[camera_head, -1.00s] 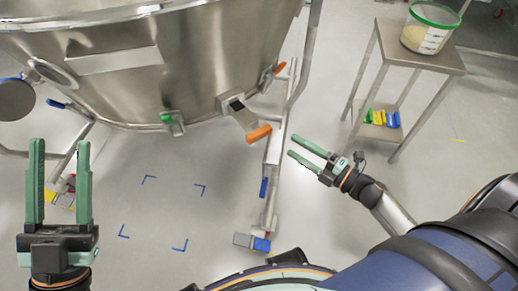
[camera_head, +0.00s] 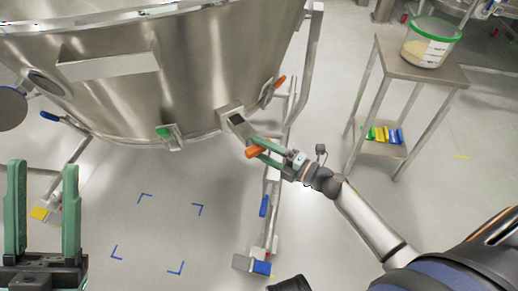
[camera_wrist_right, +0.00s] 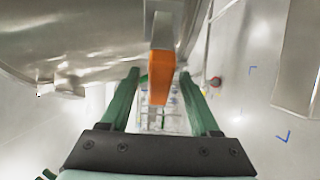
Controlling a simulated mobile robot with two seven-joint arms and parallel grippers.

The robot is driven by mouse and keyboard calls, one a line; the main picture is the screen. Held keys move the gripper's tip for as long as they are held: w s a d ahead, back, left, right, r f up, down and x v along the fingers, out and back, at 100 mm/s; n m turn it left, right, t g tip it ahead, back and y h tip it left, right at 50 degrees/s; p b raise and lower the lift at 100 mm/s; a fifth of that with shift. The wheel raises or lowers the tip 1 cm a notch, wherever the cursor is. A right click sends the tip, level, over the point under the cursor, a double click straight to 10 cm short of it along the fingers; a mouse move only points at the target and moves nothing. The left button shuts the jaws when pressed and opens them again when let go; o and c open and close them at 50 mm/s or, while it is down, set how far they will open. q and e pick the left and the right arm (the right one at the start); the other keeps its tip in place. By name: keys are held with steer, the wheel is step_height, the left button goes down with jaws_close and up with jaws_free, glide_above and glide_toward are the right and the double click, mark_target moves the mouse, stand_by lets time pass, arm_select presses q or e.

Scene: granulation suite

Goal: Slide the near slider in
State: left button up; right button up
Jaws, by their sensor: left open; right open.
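The near slider, a metal bar with an orange handle (camera_head: 255,152), sticks out of a metal housing (camera_head: 236,122) at the lower rim of the big steel vessel (camera_head: 170,70). My right gripper (camera_head: 258,148) is open at this handle. In the right wrist view the orange handle (camera_wrist_right: 161,78) lies between the two green fingers, with a gap on both sides. My left gripper (camera_head: 43,166) is open and empty at the lower left, away from the vessel.
Another orange handle (camera_head: 280,82) is further back on the vessel. A green-marked fitting (camera_head: 167,133) sits on its rim. A vessel leg (camera_head: 270,205) with blue parts stands below my right gripper. A small table (camera_head: 445,75) holding a tub (camera_head: 430,42) stands at right.

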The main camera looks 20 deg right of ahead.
steer(key=shift+w+a, duration=0.2)
steer(key=shift+w, duration=0.15)
steer(key=shift+c, duration=0.3)
jaws_close()
stand_by(1.0)
